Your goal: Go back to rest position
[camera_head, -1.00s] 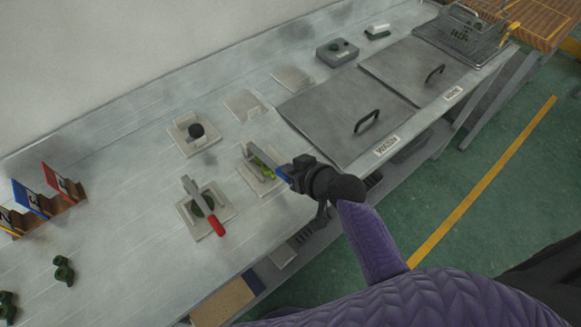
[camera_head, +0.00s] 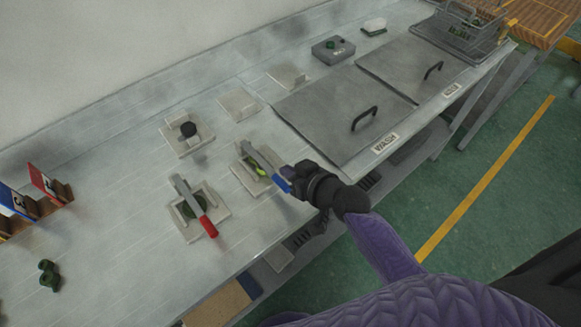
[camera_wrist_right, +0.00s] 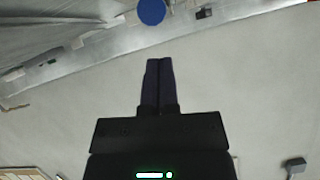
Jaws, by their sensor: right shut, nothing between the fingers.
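My right gripper (camera_head: 299,184) is at the front of the bench, at the end of my arm that comes in from the right. In the right wrist view its two dark fingers (camera_wrist_right: 160,86) are together with nothing between them. The tool rests over a pale fixture (camera_head: 238,170) with a green piece. A blue disc (camera_wrist_right: 151,12) shows beyond the fingertips, apart from them. My left gripper is not in view.
Two grey lids with black handles (camera_head: 366,118) cover the bench at right. A wire basket (camera_head: 462,36) stands at the far end.

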